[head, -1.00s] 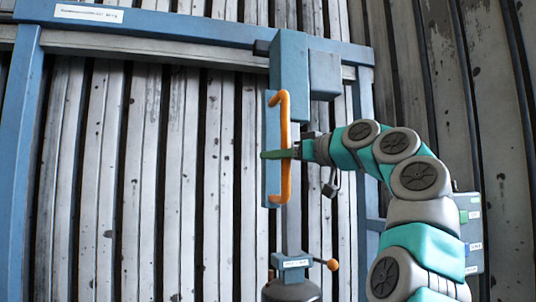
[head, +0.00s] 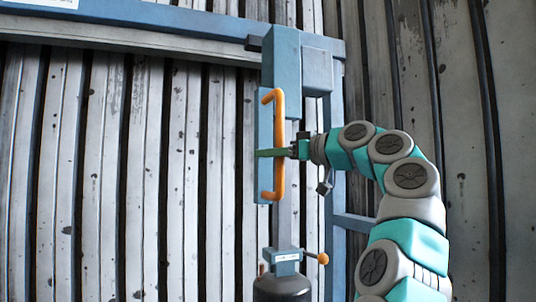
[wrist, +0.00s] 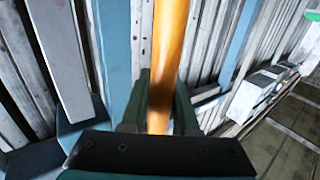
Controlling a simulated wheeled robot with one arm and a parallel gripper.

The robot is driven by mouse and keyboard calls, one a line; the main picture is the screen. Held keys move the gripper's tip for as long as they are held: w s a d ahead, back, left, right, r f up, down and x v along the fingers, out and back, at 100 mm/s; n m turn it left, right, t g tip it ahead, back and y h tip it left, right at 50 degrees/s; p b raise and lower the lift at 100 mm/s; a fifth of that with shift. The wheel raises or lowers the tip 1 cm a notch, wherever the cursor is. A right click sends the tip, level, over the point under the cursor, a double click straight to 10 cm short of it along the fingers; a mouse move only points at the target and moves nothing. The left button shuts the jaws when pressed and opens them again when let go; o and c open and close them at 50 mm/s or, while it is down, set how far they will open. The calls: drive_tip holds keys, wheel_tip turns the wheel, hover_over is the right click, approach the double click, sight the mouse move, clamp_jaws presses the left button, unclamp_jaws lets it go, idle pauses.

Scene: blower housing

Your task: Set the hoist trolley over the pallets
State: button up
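The hoist trolley (head: 287,58) is a blue block with a side box, hanging on the blue overhead beam (head: 150,15) near the beam's right end. Its upright orange handle (head: 279,110) faces me on a blue plate. In the wrist view the handle (wrist: 170,35) runs between the green fingers of my gripper (wrist: 160,95), which look closed around it. In the head view my gripper (head: 268,153) reaches the handle's middle from the right. A dark rounded load (head: 282,287) hangs below the trolley, cut off by the bottom edge. No pallets are in view.
A blue post (head: 337,130) stands just right of the trolley, with a low crossbar (head: 352,222). A corrugated wall (head: 125,180) fills the background. In the wrist view a pale box (wrist: 255,97) stands at right, beside open floor (wrist: 290,130).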

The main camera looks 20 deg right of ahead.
drive_tip(key=o, duration=0.5)
drive_tip(key=shift+d, duration=0.25)
drive_tip(key=shift+c, duration=0.2)
drive_tip(key=shift+s, duration=0.15)
drive_tip(key=v, duration=0.7)
drive_tip(key=shift+s+d+b, duration=0.2)
drive_tip(key=shift+s+b, duration=0.05)
drive_tip(key=shift+b, duration=0.1)
